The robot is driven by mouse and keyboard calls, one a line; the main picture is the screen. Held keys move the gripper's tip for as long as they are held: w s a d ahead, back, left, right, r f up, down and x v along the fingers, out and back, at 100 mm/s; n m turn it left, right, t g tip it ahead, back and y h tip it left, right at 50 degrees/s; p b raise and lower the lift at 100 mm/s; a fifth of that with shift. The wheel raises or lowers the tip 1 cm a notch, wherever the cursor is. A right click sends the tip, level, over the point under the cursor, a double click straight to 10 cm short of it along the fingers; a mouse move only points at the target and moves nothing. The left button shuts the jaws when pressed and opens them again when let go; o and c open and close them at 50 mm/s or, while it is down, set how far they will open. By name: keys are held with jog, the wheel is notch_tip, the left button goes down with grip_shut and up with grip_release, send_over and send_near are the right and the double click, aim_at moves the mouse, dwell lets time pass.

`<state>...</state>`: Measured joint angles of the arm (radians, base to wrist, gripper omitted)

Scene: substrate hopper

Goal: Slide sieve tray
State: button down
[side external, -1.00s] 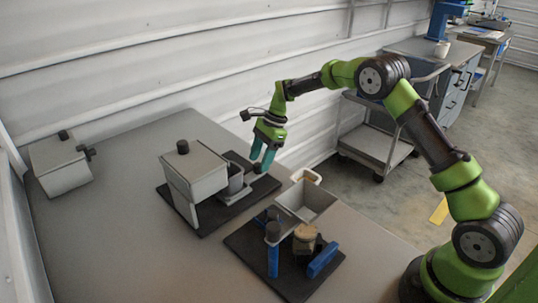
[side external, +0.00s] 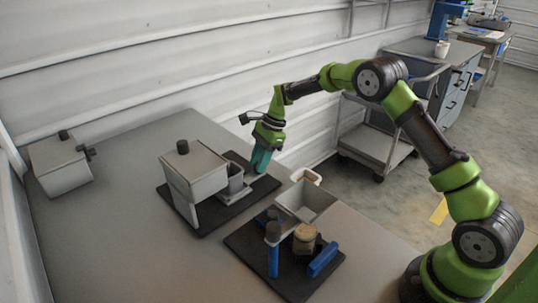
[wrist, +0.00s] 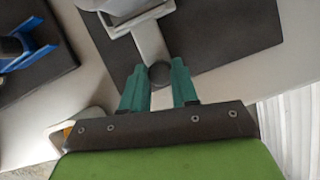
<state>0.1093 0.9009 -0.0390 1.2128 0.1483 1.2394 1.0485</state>
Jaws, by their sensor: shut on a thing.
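The pale grey hopper (side external: 197,172), with a dark knob on its lid, stands on a black mat (side external: 228,212). A small grey open box (side external: 238,180) sits against its right side. In the wrist view a flat grey strip (wrist: 150,42), which looks like the sieve tray's handle, runs out from the hopper to a round dark knob (wrist: 160,74). My gripper (side external: 261,168) is low over the mat's right end. In the wrist view its teal fingers (wrist: 158,82) are shut on the knob, one on each side. The sieve part of the tray is not visible.
Another grey box (side external: 61,163) stands far left. The table between is clear.

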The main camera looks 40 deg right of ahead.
aim_at(233, 173)
jog(key=a, duration=1)
jog(key=shift+s+a, duration=0.1)
jog(key=c, duration=1)
grip_release()
jog(key=shift+o, duration=0.8)
jog(key=shift+d+r, duration=0.2)
jog(key=v, duration=1.6)
jog(key=shift+r, duration=0.2)
